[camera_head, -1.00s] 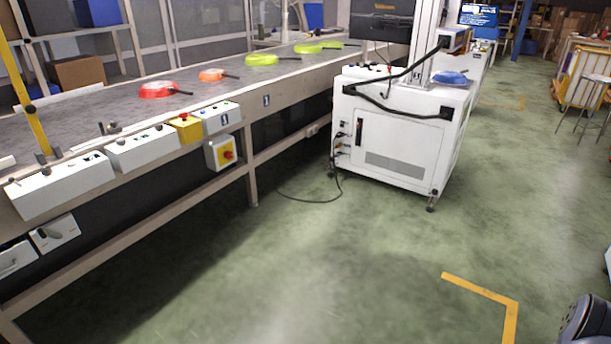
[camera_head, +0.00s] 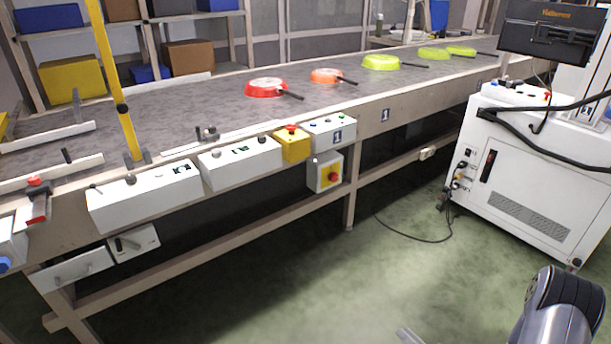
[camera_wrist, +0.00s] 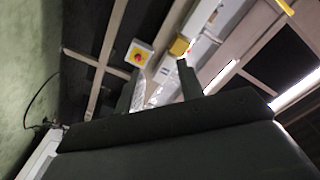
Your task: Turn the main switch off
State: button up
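A box with a yellow face and a red rotary knob (camera_head: 327,174), looking like a main switch, hangs below the conveyor's front edge. It also shows in the wrist view, with the red knob (camera_wrist: 138,58) near my left fingertip in the picture. The knob's exact setting is too small to read. A grey box with a black handle (camera_head: 132,243) is mounted lower left. My arm shows at the lower right of the head view.
The conveyor (camera_head: 210,104) carries a red pan (camera_head: 266,88), an orange pan and several yellow-green pans. White control boxes (camera_head: 145,196) and a yellow button box (camera_head: 292,146) line its edge. A white cabinet (camera_head: 520,170) with cables stands right. The green floor in front is free.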

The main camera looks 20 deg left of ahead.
aim_at(334, 177)
jog(key=i+j, duration=0.3)
jog(key=i, duration=0.2)
jog(key=i+j, duration=0.25)
jog(key=i, duration=0.25)
jog(key=i+j+u, duration=0.1)
jog(key=i+j, duration=0.2)
jog(key=i, duration=0.15)
jog(key=i+j, duration=0.25)
jog(key=i, duration=0.25)
